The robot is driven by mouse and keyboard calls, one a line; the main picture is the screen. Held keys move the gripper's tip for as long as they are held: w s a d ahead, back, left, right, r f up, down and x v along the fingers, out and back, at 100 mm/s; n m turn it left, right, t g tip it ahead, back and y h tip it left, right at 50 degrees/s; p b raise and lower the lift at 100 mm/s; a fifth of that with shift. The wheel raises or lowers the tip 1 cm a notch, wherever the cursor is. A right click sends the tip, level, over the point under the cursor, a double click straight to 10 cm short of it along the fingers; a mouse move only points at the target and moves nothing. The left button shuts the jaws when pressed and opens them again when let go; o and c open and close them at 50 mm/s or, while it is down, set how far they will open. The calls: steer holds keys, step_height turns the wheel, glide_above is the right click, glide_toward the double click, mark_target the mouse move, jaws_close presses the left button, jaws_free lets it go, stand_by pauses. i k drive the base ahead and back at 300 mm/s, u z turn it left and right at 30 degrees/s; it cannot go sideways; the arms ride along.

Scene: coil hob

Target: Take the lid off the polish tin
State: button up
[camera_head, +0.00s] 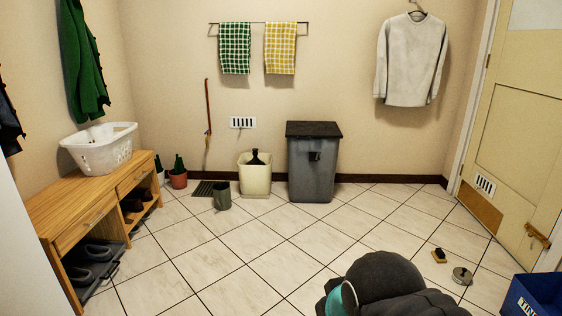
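My gripper is not in view. A dark rounded part with a teal cap at the bottom middle appears to be my own arm, left of the tin and apart from it in the picture.
A blue crate (535,296) stands at the bottom right, near the door (518,120). A grey bin (313,170) and cream bin (255,181) stand by the back wall. The middle floor is clear.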

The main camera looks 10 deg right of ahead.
mark_target(465, 275)
steer(key=z, duration=0.35)
steer(key=i, duration=1.6)
steer(key=z, duration=1.8)
steer(key=i, duration=0.95)
steer(key=z, duration=1.05)
steer(key=i, duration=0.35)
steer(key=z, duration=0.15)
